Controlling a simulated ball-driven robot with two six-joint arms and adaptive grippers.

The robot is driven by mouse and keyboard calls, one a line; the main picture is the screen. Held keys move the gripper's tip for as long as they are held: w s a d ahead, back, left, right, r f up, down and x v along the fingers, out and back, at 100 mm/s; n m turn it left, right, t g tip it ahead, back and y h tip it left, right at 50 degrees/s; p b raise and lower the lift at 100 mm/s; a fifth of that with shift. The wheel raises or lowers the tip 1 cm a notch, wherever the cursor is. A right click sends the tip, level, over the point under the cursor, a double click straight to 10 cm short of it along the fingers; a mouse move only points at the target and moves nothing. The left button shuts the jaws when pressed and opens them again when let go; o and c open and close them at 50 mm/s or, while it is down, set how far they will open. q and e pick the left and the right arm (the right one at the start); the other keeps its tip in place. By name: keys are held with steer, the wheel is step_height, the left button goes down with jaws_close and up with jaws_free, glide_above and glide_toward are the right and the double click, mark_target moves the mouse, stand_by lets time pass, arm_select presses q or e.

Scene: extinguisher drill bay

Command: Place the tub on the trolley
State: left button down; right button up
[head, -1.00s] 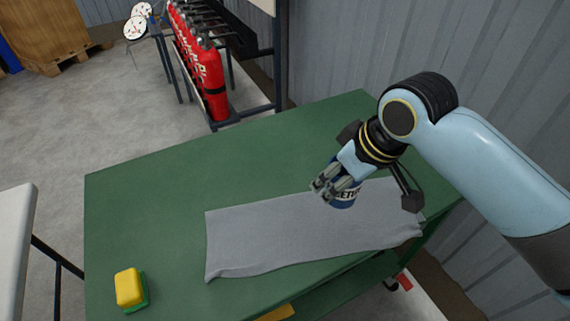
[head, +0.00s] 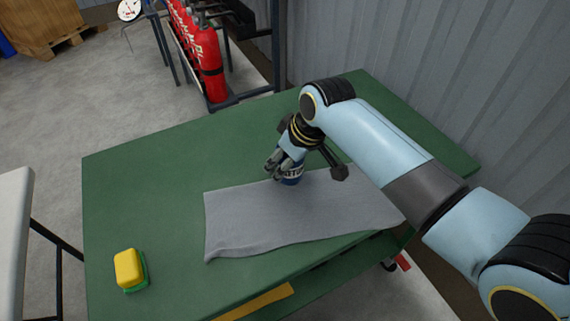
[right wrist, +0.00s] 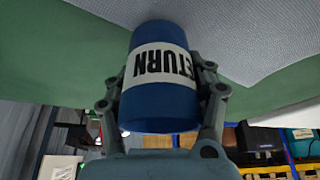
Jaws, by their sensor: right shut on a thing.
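The tub (head: 291,180) is a small blue cylinder with a white band of dark lettering. It shows large in the right wrist view (right wrist: 158,95), where the letters "ETURN" can be read upside down. My right gripper (head: 282,170) is shut on the tub, one finger on each side. It holds the tub over the far edge of a grey cloth; I cannot tell whether the tub touches it. The trolley (head: 150,200) is green with a flat top, a lower shelf and a caster at the right. My left gripper is not in view.
The grey cloth (head: 290,220) lies across the trolley's front middle. A yellow and green block (head: 129,268) sits at the front left. The left and far parts of the top are bare. Red extinguishers (head: 205,60) stand in a rack behind; a corrugated wall is at right.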

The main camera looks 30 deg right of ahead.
steer(key=shift+f, duration=0.65)
steer(key=shift+s+a+f, duration=0.1)
steer(key=shift+s+f, duration=0.25)
steer(key=shift+f, duration=0.35)
steer(key=o, duration=1.4)
steer(key=shift+f, duration=0.15)
steer(key=shift+w, duration=0.1)
